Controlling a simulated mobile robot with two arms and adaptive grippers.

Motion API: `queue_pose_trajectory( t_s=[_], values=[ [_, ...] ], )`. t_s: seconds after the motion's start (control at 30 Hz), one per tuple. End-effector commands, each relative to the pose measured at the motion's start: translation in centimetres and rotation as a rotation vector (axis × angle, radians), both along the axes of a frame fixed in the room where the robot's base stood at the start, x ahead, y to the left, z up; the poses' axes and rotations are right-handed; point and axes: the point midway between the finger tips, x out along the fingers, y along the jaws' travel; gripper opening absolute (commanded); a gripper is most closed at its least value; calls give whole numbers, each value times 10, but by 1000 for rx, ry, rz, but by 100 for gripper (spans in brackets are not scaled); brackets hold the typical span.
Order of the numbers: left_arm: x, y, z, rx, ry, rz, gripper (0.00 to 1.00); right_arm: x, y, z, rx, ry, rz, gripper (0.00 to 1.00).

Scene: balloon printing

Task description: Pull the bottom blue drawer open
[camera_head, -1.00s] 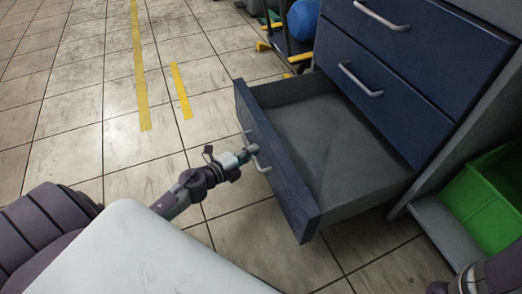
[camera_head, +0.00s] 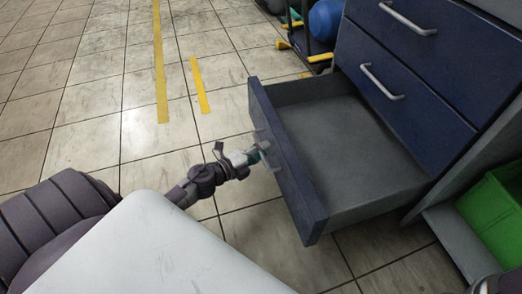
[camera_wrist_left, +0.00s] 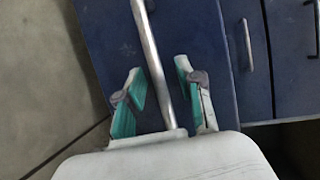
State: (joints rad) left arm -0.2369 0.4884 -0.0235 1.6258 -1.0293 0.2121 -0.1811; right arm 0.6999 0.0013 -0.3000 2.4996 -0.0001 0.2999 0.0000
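The bottom blue drawer (camera_head: 288,165) stands well out from the cabinet in the head view, with its empty grey inside showing. My left gripper (camera_head: 266,154) is at the drawer front, at its handle. In the left wrist view the metal handle (camera_wrist_left: 148,40) runs between the two teal-padded fingers of the left gripper (camera_wrist_left: 160,70). A gap shows between the handle and each finger, so the gripper is open around the handle. Only a dark piece of my right arm shows at the bottom right corner of the head view; its gripper is out of view.
Two closed blue drawers with handles (camera_head: 382,82) sit above the open one. A green bin (camera_head: 495,215) stands at the right. A blue ball (camera_head: 326,20) and a yellow-trimmed rack are behind. Tiled floor (camera_head: 95,130) with yellow tape is clear at the left.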

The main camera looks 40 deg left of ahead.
Motion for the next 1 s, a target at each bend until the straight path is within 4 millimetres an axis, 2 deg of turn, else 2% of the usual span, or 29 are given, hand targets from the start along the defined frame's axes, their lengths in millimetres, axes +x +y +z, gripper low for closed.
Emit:
queue_pose_trajectory(
  t_s=[0.13, 0.23, 0.5, 0.7, 0.83, 1.0],
  values=[
    [-4, 1, 0, -1, 1, 0, 37, -1, -1, 0, 3, -1, 1, 0],
    [-16, 4, 2, 0, 2, 1, 37, -1, -1, 0, 2, -1, 1, 0],
    [-71, 18, 12, -1, 3, 1, 37, 0, 0, 0, 1, -1, 1, 0],
    [-102, 27, 18, -1, 2, 1, 37, 0, 0, 0, 1, -1, 1, 0],
    [-112, 30, 20, -1, 1, 0, 37, 0, 0, 0, 1, -1, 1, 0],
    [-114, 31, 22, 0, 0, 0, 37, 0, 0, 0, 1, -1, 1, 0]
  ],
)
